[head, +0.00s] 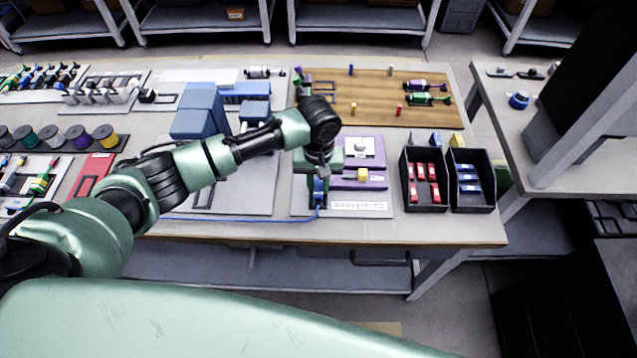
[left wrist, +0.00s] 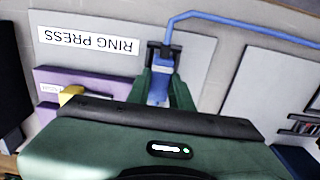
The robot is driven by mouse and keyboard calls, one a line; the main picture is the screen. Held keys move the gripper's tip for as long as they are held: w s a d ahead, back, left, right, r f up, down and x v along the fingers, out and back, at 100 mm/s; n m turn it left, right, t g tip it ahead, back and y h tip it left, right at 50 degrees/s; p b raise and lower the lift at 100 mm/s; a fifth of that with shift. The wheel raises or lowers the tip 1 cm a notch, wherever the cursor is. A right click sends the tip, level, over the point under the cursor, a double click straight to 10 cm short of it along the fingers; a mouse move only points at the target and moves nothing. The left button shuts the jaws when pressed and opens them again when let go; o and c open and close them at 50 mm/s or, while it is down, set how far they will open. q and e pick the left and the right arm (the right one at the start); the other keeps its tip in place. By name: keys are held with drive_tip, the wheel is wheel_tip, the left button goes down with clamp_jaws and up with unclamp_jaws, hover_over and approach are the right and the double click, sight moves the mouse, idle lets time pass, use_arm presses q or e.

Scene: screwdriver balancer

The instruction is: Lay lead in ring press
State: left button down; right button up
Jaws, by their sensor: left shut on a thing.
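My left gripper (head: 318,190) is shut on the blue plug end of the lead (left wrist: 158,88), low over the front left of the pale ring press plate (head: 300,205). The lead's blue cable (head: 240,220) runs left along the table's front edge. In the left wrist view, the gripper (left wrist: 160,75) has a dark piece beside the plug, and the cable (left wrist: 220,18) bends away from it. The purple ring press (head: 375,183), with a yellow block (head: 362,174), stands right of the gripper. The "RING PRESS" label (head: 358,206) lies in front of it. My right gripper is not in view.
Two black bins with red parts (head: 423,186) and blue parts (head: 470,182) stand right of the press. Blue blocks (head: 198,112) stand behind my left arm. A wooden board (head: 375,90) with screwdrivers lies at the back. Coloured spools (head: 78,138) stand at the left.

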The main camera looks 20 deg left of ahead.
use_arm(q)
drive_tip(key=shift+f, duration=0.5)
idle(0.3)
drive_tip(key=c, duration=1.2)
unclamp_jaws()
drive_tip(key=shift+o, duration=0.2)
drive_tip(key=shift+r+b, duration=0.35)
drive_tip(key=shift+r, duration=3.55)
